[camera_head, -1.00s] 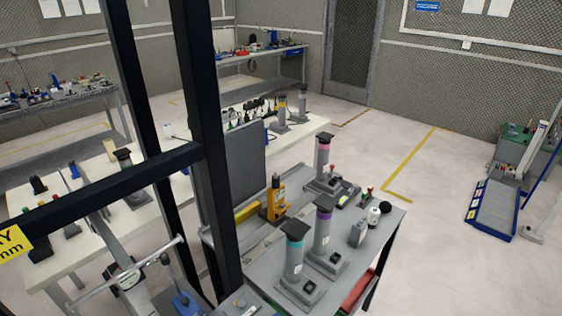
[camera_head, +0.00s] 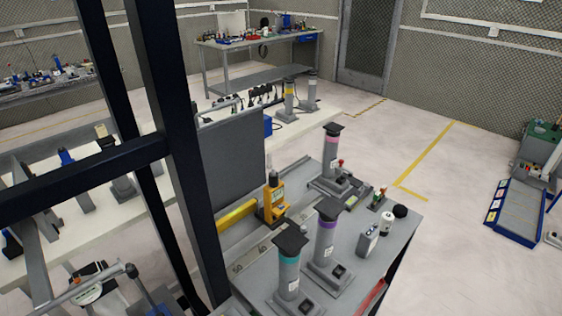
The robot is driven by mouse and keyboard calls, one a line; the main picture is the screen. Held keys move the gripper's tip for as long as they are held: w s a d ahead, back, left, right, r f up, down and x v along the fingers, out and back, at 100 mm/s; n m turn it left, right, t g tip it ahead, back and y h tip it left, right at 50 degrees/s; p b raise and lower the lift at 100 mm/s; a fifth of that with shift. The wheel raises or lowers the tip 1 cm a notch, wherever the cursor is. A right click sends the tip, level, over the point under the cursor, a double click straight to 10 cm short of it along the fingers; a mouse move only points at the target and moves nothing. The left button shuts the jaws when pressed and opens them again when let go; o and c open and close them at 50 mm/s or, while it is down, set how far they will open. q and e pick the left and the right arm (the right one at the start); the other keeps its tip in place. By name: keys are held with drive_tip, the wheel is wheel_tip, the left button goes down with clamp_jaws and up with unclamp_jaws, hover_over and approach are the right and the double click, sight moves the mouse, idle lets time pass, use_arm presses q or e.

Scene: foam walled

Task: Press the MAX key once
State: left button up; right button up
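No key marked MAX can be read in the head view. A small grey box-shaped device (camera_head: 369,238) stands near the right edge of the grey table (camera_head: 250,264), but its markings are too small to read. A yellow device (camera_head: 272,201) stands at the middle of the same table, and any keys on it cannot be made out. Neither my left nor my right gripper is in view.
Dark upright posts (camera_head: 170,130) with a crossbar (camera_head: 75,180) block the near left. Grey columns with teal (camera_head: 289,262), purple (camera_head: 326,234) and pink (camera_head: 331,150) bands stand on the table. A white bottle (camera_head: 387,222) is near its right edge.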

drive_tip(key=shift+w, duration=0.15)
clamp_jaws()
drive_tip(key=shift+w, duration=0.1)
idle(1.1)
